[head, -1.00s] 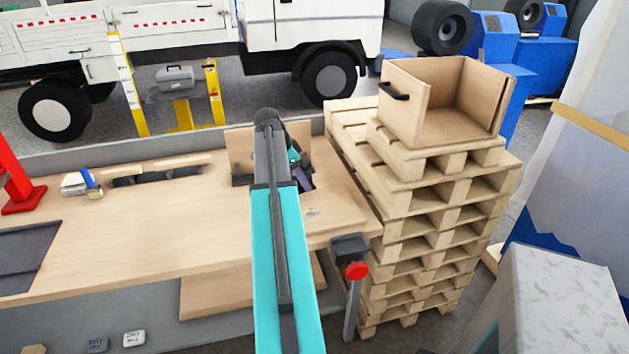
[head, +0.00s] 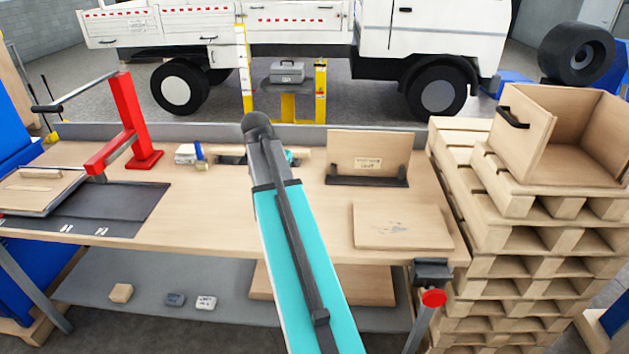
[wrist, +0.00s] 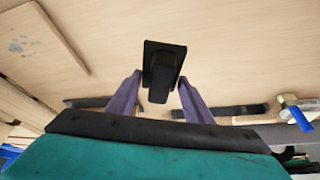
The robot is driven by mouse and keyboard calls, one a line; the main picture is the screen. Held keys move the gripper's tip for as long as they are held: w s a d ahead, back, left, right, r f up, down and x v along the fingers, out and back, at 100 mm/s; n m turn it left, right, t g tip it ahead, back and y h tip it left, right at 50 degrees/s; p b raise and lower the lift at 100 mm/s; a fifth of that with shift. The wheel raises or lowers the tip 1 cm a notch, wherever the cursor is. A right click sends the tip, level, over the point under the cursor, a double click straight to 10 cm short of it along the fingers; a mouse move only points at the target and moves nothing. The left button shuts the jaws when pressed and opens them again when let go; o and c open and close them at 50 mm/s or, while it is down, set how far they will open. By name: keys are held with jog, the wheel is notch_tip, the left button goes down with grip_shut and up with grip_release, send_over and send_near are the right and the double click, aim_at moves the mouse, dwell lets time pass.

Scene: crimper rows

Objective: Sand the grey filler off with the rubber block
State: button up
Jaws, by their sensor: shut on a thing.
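A flat light wooden board (head: 400,238) lies on the right of the workbench, with small grey filler patches (head: 388,228) on its top. The board also shows at the upper left of the wrist view (wrist: 50,45), with the patches near its edge (wrist: 20,46). My gripper (wrist: 160,82) has purple fingers and is shut on the black rubber block (wrist: 165,58), which has a raised grip and a flat plate. The block is over bare bench top, apart from the board. In the head view my arm hides the fingers and the block.
An upright labelled panel (head: 368,155) stands in a dark holder behind the board. A red press (head: 140,125) is at the left, and a brush-like tool (head: 190,155) lies at the back. Stacked pallets (head: 500,225) with an open wooden box (head: 560,130) stand right of the bench (head: 220,215).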

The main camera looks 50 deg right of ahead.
jog(key=w+a+r+n+t+y, duration=0.1)
jog(key=a+n, duration=0.3)
jog(key=a, duration=0.9)
jog(key=w+a+r+n+t+y, duration=0.1)
jog(key=w+a+n, duration=0.3)
jog(key=a, duration=0.9)
jog(key=w+a+r+n+t+y, duration=0.1)
jog(key=a+n, duration=0.5)
jog(key=a, duration=0.7)
notch_tip(320, 180, up, 3)
jog(key=shift+w+f+y, duration=0.2)
jog(key=shift+w+y, duration=0.5)
jog(key=shift+w, duration=0.45)
